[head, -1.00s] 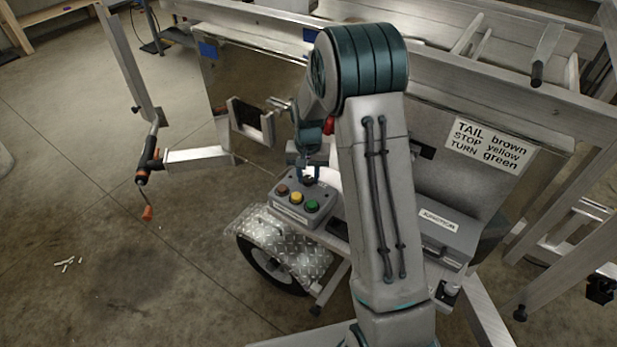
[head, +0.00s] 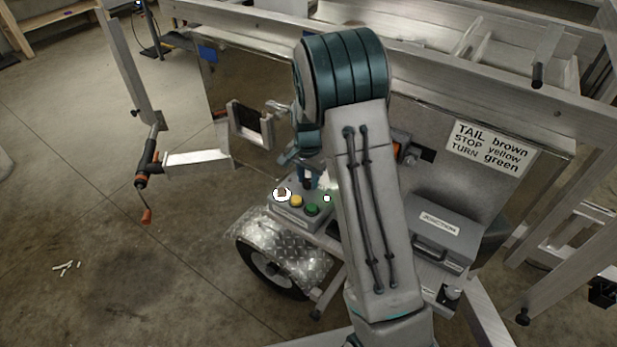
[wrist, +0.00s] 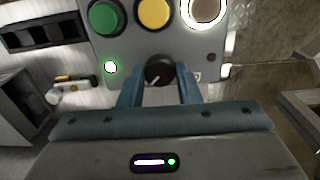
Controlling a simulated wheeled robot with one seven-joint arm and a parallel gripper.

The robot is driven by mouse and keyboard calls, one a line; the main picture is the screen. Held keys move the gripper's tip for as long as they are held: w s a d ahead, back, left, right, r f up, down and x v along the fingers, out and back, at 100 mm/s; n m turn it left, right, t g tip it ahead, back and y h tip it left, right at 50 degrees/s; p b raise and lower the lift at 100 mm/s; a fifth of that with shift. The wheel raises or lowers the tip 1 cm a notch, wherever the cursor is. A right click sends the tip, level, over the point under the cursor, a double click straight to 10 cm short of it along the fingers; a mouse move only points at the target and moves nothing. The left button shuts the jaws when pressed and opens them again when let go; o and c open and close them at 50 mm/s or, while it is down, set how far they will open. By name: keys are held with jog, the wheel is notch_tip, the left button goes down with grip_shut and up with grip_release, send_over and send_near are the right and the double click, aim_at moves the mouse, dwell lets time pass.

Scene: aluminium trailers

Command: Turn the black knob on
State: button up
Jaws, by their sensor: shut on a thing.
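The black knob (wrist: 160,70) sits on a grey control box (wrist: 140,50) in the wrist view, between the two blue fingers of my gripper (wrist: 159,80). The fingers are shut on it from both sides. The pale pointer line on the knob is slanted. In the head view my gripper (head: 305,178) is over the back of the box (head: 290,212), and the knob is mostly hidden. A small lamp (wrist: 110,67) beside the knob glows white-green. A small dark red dot (wrist: 211,57) is on the other side.
The box has a green button (wrist: 105,15), a yellow button (wrist: 153,12) and a brownish button (wrist: 205,9) with a bright white ring. A grey junction case (head: 440,228) stands right of my arm. A crank handle (head: 148,165) sticks out at left.

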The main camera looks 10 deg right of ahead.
aim_at(308, 181)
dwell(0.3)
jog(key=o, duration=1)
jog(key=shift+c, duration=0.2)
notch_tip(308, 181, up, 14)
jog(key=s+r+n+t+p, duration=0.1)
jog(key=s+r+n, duration=0.2)
jog(key=s, duration=1)
jog(key=s+r+n+t+p, duration=0.1)
jog(key=s+r+n, duration=0.3)
jog(key=s, duration=0.9)
jog(key=shift+s+r+n+t+p, duration=0.15)
jog(key=shift+s+n+t+p, duration=0.25)
jog(key=shift+n, duration=0.8)
